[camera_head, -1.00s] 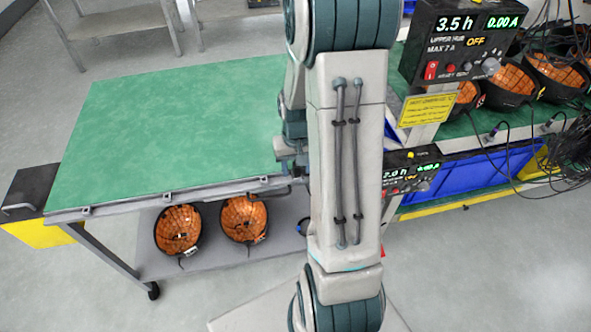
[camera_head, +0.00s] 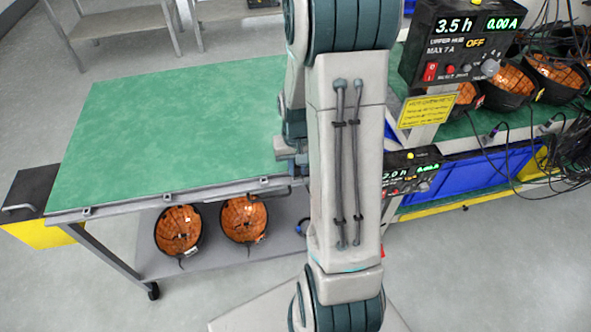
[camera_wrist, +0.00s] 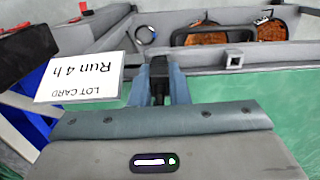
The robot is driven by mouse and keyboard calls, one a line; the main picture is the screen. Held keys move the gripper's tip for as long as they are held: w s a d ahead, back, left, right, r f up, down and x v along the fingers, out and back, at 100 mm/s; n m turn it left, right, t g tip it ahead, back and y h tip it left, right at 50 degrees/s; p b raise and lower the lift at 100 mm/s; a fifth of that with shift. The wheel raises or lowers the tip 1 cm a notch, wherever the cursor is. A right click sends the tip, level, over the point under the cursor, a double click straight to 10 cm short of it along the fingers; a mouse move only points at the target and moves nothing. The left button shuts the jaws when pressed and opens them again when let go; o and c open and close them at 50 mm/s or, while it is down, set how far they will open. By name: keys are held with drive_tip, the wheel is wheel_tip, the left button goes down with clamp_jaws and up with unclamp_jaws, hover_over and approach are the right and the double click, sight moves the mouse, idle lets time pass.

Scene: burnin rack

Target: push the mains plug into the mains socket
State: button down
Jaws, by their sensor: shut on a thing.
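In the wrist view my gripper (camera_wrist: 159,88) is shut on a small dark piece (camera_wrist: 158,66), which I take to be the mains plug. Little of it shows between the fingers. The gripper is by the green-topped cart's rail, close to a white lot card reading "Run 4 h". In the head view my gripper is mostly hidden behind my arm at the cart's right end. I cannot make out the mains socket in either view.
The green cart top (camera_head: 170,130) is clear. Orange-lined black bowls (camera_head: 178,230) sit on its lower shelf.

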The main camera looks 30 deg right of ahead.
drive_tip(key=shift+r+p, duration=1.85)
drive_tip(key=shift+r, duration=0.9)
drive_tip(key=shift+f, duration=0.1)
